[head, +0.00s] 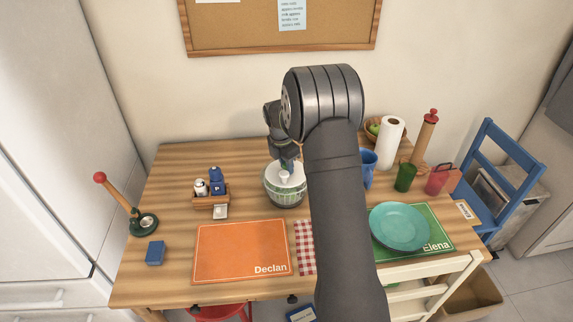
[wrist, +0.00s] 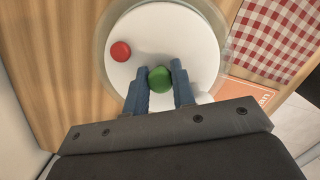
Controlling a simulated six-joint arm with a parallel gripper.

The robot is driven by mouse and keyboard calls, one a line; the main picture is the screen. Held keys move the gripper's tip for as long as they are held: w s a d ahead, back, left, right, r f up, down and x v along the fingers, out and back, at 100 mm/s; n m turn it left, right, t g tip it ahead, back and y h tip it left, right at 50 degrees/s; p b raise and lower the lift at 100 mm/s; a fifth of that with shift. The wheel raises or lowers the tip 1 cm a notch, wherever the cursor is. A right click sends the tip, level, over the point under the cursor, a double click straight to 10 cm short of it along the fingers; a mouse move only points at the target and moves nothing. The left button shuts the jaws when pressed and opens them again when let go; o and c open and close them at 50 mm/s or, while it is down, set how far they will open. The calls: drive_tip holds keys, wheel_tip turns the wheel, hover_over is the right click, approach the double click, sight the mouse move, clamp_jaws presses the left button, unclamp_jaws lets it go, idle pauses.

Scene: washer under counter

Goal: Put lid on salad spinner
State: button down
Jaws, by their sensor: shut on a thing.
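The salad spinner bowl (head: 285,200), clear with pale green showing inside, stands on the wooden table in the head view. The round white lid (wrist: 150,27) fills the middle of the wrist view, with a red button (wrist: 120,51) and a green knob (wrist: 160,79) on it. My gripper (wrist: 159,66) has its blue fingers on both sides of the green knob and is shut on it. A clear rim shows around the lid. The lid (head: 273,172) is at the bowl's top in the head view; I cannot tell whether it is seated or just above.
A red checked cloth (head: 305,247) and an orange mat (head: 240,250) lie in front of the bowl. A small caddy with bottles (head: 211,199) is to the left. A blue pitcher (head: 369,167) and teal plate (head: 399,227) are to the right.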

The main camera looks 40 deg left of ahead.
drive_tip(key=shift+f, duration=0.1)
idle(0.7)
drive_tip(key=shift+c, duration=1.6)
unclamp_jaws()
drive_tip(key=shift+r, duration=2.5)
drive_tip(key=shift+f, duration=2.3)
drive_tip(key=shift+r, duration=0.15)
